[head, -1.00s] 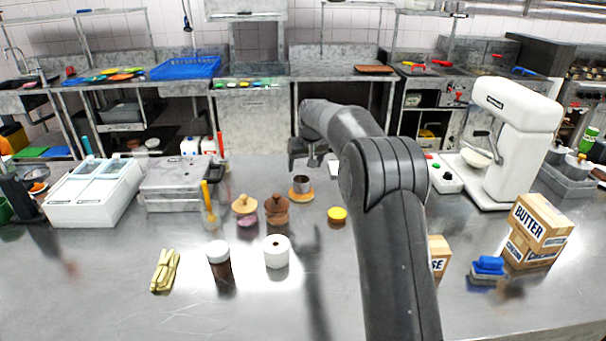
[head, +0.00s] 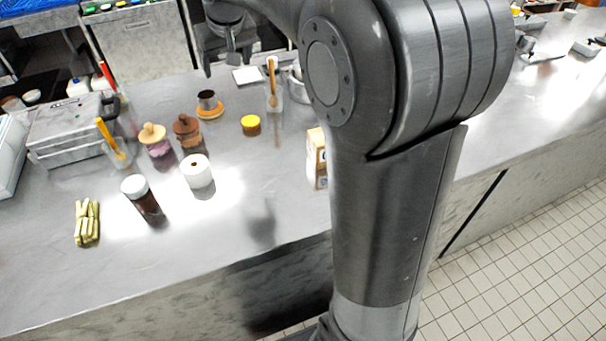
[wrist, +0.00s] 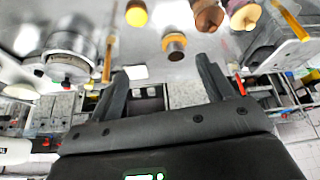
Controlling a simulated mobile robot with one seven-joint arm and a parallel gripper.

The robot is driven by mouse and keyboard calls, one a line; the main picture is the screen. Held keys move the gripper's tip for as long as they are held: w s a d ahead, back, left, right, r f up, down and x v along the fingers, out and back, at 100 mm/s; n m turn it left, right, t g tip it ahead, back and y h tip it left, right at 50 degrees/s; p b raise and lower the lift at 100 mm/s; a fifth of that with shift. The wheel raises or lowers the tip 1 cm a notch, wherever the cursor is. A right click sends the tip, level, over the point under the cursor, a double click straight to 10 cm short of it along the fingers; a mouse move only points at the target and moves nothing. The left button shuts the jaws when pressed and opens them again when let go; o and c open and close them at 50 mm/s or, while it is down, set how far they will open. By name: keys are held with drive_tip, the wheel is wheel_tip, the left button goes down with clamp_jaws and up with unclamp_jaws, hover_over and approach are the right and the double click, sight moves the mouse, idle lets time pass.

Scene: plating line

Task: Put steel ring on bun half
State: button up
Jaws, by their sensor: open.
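The steel ring (head: 207,99) is a short dark-grey metal cylinder. It stands upright on the orange-brown bun half (head: 211,112) on the steel counter. In the wrist view, the steel ring (wrist: 173,55) and the bun half (wrist: 174,39) show upside down, ahead of and between my fingers. My gripper (head: 222,60) is open and empty, above the counter and apart from the ring, beyond it in the head view. Both fingers of my gripper (wrist: 160,72) show spread in the wrist view. Nothing hides the ring.
Wooden-lidded jars (head: 187,130), a yellow-lidded jar (head: 251,125) and a glass with a wooden utensil (head: 272,90) stand around the ring. A white roll (head: 197,171), a dark bottle (head: 143,196) and yellow sticks (head: 87,222) are nearer. The counter's front middle is clear.

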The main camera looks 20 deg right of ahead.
drive_tip(key=s+d+f, duration=0.1)
drive_tip(key=s+f, duration=0.1)
drive_tip(key=s, duration=0.8)
drive_tip(key=s+d+f+m, duration=0.1)
drive_tip(key=s+d+f, duration=0.1)
drive_tip(key=s, duration=0.9)
drive_tip(key=s+d+f+m, duration=0.1)
drive_tip(key=s+f, duration=0.1)
drive_tip(key=s, duration=0.9)
drive_tip(key=shift+s+d+f+t+h, duration=0.2)
drive_tip(key=shift+d+t+h, duration=0.1)
drive_tip(key=shift+d, duration=0.1)
